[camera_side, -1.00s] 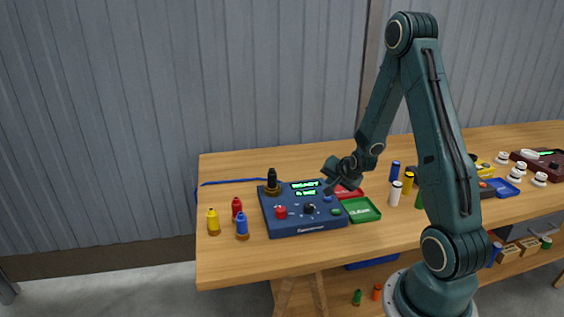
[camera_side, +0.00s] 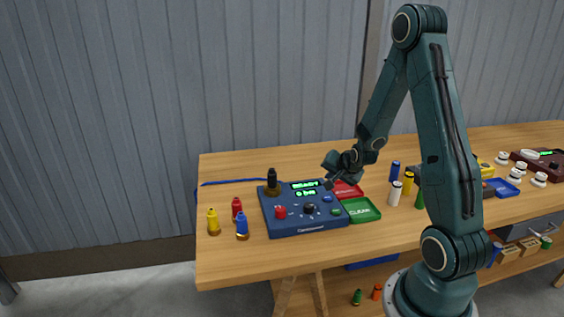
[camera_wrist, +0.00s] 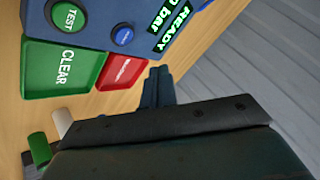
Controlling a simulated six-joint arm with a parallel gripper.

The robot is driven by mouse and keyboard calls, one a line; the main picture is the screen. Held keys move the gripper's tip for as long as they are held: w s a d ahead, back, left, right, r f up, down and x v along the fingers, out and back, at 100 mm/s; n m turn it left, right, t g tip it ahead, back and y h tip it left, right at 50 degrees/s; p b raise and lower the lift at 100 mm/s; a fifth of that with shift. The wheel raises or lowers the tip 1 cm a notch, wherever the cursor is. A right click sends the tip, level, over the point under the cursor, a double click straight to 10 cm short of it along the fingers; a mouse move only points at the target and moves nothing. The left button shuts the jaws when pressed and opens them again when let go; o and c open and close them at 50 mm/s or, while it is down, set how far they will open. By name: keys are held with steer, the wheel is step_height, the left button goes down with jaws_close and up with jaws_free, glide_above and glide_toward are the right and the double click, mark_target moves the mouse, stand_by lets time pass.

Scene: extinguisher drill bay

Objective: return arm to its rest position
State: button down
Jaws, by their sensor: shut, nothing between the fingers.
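My gripper (camera_side: 331,182) is shut and empty. It hangs above the back right corner of a blue test console (camera_side: 287,224), close to the red tray (camera_side: 346,190). In the wrist view my gripper's fingers (camera_wrist: 157,86) sit together, beside the red tray (camera_wrist: 122,72) and the console (camera_wrist: 100,22). The console's green display reads READY and 0 bar. A black extinguisher (camera_side: 272,182) stands upright at the console's back left corner.
A green CLEAR tray (camera_side: 362,210) lies right of the console. Yellow (camera_side: 213,222), red (camera_side: 237,209) and blue (camera_side: 242,227) extinguishers stand to its left. White (camera_side: 395,194) and yellow (camera_side: 407,184) ones stand near my arm. The table's back left is mostly clear.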

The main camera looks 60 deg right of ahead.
steer(key=a+r+n+y, duration=0.3)
steer(key=a+r+n, duration=0.5)
steer(key=a+r, duration=0.65)
steer(key=s+a+r+n+y, duration=0.1)
steer(key=s+a+r+n, duration=0.2)
steer(key=s+a, duration=0.4)
steer(key=s+a+r+n+g+y, duration=0.1)
steer(key=s+a+r+n, duration=0.2)
steer(key=s+a+n, duration=0.2)
steer(key=s+a, duration=0.3)
steer(key=s, duration=0.1)
steer(key=shift+n+g+y, duration=0.3)
steer(key=shift+n+y, duration=0.1)
